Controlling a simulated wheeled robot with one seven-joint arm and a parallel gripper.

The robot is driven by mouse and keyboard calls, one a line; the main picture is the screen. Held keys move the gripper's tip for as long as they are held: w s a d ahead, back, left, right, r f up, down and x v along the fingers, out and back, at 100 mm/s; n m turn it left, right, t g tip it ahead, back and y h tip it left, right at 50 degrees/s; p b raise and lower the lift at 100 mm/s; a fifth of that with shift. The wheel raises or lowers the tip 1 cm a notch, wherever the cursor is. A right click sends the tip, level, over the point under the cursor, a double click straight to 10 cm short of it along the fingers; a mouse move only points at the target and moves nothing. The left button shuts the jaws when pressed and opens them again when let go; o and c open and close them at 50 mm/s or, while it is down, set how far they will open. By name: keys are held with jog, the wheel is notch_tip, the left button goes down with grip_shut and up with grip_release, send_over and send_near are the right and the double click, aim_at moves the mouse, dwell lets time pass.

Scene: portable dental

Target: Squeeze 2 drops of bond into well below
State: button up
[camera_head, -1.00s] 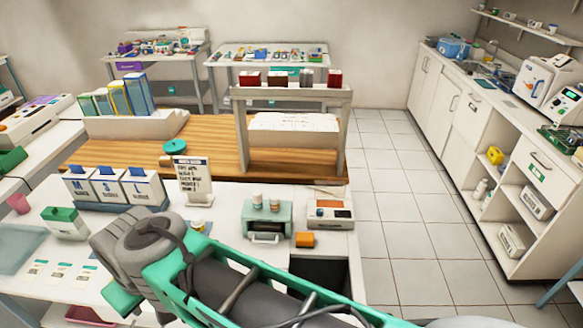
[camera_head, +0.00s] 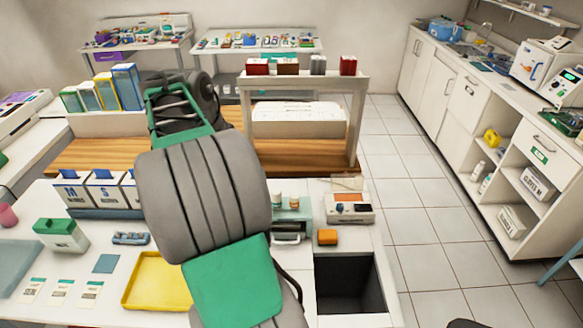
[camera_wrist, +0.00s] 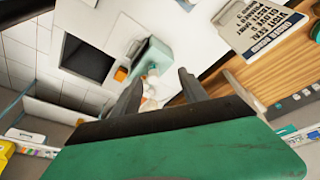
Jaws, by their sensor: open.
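A teal stand (camera_head: 292,215) sits on the white counter, with two small white bottles (camera_head: 279,198) on top, partly hidden by my arm. Its lower front is mostly covered, and I cannot make out a well or read a bond label. In the wrist view the teal stand (camera_wrist: 152,54) lies beyond my fingers. My gripper (camera_wrist: 160,78) is open, its two dark fingers apart. A small whitish thing (camera_wrist: 149,90) shows between them, too blurred to identify; I see no contact. In the head view my arm hides the gripper.
A yellow tray (camera_head: 157,283), an orange block (camera_head: 327,237) and a white device (camera_head: 348,207) are on the counter. A dark square opening (camera_head: 350,284) is at the right.

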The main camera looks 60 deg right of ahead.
aim_at(293, 194)
jog(key=s+d+f+m+g+y, duration=0.2)
jog(key=s+d+f+m, duration=0.3)
jog(key=s+d+m, duration=0.7)
jog(key=f+b, duration=0.4)
jog(key=f+n+b, duration=0.1)
jog(key=f+b, duration=0.3)
jog(key=w+f+n+b, duration=0.1)
jog(key=f+b, duration=0.3)
jog(key=shift+d+f, duration=0.15)
jog(key=shift+d, duration=0.2)
jog(key=shift+c, duration=0.4)
jog(key=c, duration=0.7)
